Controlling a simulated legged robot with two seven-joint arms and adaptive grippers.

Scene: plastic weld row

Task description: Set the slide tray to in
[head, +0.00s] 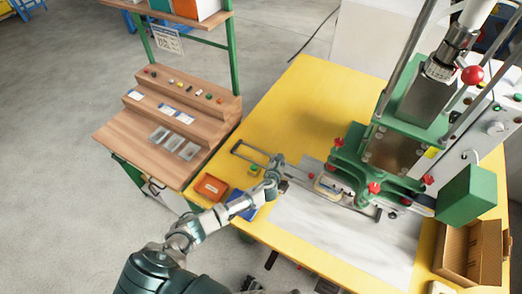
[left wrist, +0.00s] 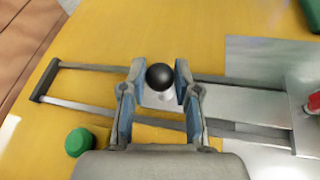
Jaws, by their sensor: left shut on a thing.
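The slide tray runs on two grey rails that cross the yellow table in the left wrist view, with a dark end bar (left wrist: 44,80) at the left. A black ball knob (left wrist: 160,76) stands on its plate between the rails. My left gripper (left wrist: 157,84) is shut around the knob, a finger on each side. In the head view my left gripper (head: 274,172) is at the left side of the green press (head: 375,155), over the rails. The gripper hides the knob there. A fixture (head: 328,186) sits at the press's front left. My right gripper is not in view.
A green button (left wrist: 79,142) stands beside the rails. An orange-brown tray (head: 211,187) and a blue bin lie left of my forearm. A wooden stepped bench (head: 180,110) stands left. A cardboard box (head: 455,250) is at the right. The pale mat (head: 330,235) before the press is clear.

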